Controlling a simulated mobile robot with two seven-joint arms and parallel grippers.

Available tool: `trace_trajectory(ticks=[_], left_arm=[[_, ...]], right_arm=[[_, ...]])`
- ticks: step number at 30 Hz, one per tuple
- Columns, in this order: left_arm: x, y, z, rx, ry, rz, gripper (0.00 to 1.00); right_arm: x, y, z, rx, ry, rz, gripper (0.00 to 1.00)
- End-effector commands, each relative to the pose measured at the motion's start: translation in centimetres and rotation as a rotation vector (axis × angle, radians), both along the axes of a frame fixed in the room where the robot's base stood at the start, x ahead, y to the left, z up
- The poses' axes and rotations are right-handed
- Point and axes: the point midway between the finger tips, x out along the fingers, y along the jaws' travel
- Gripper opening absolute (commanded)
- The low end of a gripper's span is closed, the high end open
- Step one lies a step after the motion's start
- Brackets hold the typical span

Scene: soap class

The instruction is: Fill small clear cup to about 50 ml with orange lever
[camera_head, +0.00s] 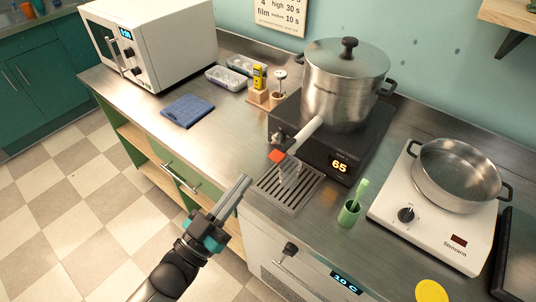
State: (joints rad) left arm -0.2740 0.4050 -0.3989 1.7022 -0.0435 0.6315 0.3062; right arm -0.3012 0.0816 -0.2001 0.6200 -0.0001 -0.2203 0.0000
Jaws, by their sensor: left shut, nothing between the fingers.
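The small clear cup (290,173) stands on the slatted drip tray (273,196), under the spout of the steel pot dispenser. It is hard to see, and I cannot tell its fill level. The orange lever (277,156) sits near the end of the pale spout (308,129), just above the cup. My left gripper (243,182) reaches up from the bottom of the view. It is shut and empty, left of the drip tray and apart from the lever and cup. My right gripper is not in view.
The lidded steel pot (345,85) stands on a black base showing 65. A green cup (349,213) with a green tool stands right of the tray, near a hot plate (400,218) with an open pan (456,172).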

Motion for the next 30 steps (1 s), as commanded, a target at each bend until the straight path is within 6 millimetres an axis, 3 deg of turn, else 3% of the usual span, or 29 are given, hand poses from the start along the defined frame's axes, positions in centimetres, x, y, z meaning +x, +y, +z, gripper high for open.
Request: trace_trajectory(ticks=[16,30], left_arm=[[0.7,-0.7,0.9,-0.008,-0.013,-0.006,0.00],[7.4,-5.6,3.9,-0.008,-0.015,-0.007,0.00]], right_arm=[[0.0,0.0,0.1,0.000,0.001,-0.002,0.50],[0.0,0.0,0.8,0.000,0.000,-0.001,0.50]])
